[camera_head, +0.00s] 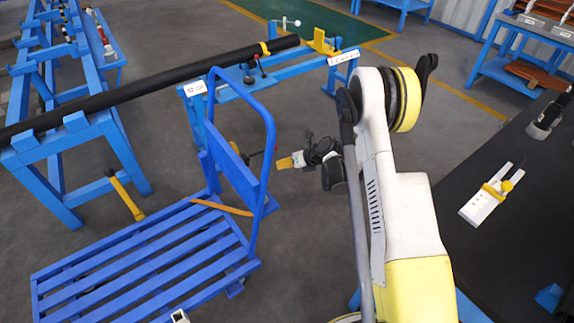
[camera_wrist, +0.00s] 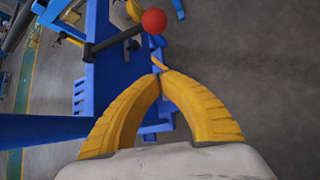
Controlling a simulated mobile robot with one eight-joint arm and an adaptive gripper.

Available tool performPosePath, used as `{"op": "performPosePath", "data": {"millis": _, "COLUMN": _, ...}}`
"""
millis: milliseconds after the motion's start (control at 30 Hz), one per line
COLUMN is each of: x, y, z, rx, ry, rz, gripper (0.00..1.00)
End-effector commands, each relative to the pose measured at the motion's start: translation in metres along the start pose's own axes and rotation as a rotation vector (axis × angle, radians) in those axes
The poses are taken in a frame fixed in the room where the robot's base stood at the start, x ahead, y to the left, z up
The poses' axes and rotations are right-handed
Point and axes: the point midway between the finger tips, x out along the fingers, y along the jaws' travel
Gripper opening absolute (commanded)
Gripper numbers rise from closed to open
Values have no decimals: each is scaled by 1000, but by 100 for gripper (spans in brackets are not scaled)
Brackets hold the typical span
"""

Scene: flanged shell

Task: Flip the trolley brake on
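The blue trolley (camera_head: 150,262) has a slatted deck and a tall hooped handle. In the wrist view, a black lever (camera_wrist: 115,41) with a red ball knob (camera_wrist: 154,21) sticks out from blue metalwork; it looks like the trolley brake. In the head view the lever is too small to make out clearly beside the handle panel (camera_head: 232,172). My gripper (camera_head: 280,163) is just right of that panel. Its yellow fingertips (camera_wrist: 159,70) meet and hold nothing. In the wrist view they lie below the knob, apart from it.
A blue stand (camera_head: 270,85) carries a long black pipe (camera_head: 150,88) behind the trolley. A blue rack (camera_head: 65,150) stands at the left. A dark table (camera_head: 505,235) lies on the right. Grey floor is clear around my gripper.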

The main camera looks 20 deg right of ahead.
Motion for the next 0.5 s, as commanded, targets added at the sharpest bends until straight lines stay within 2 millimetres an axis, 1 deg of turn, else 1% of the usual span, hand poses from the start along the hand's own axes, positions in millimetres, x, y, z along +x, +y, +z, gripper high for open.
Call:
{"op": "performPosePath", "data": {"millis": 33, "x": 16, "y": -1, "z": -3, "rx": -3, "ry": 2, "rz": 2, "gripper": 0}}
{"op": "performPosePath", "data": {"millis": 233, "x": 56, "y": -1, "z": -3, "rx": -2, "ry": 1, "rz": 1, "gripper": 0}}
{"op": "performPosePath", "data": {"millis": 300, "x": 47, "y": -1, "z": 12, "rx": 0, "ry": 0, "rz": -1, "gripper": 0}}
{"op": "performPosePath", "data": {"millis": 500, "x": 39, "y": 0, "z": 32, "rx": -1, "ry": 0, "rz": 0, "gripper": 0}}
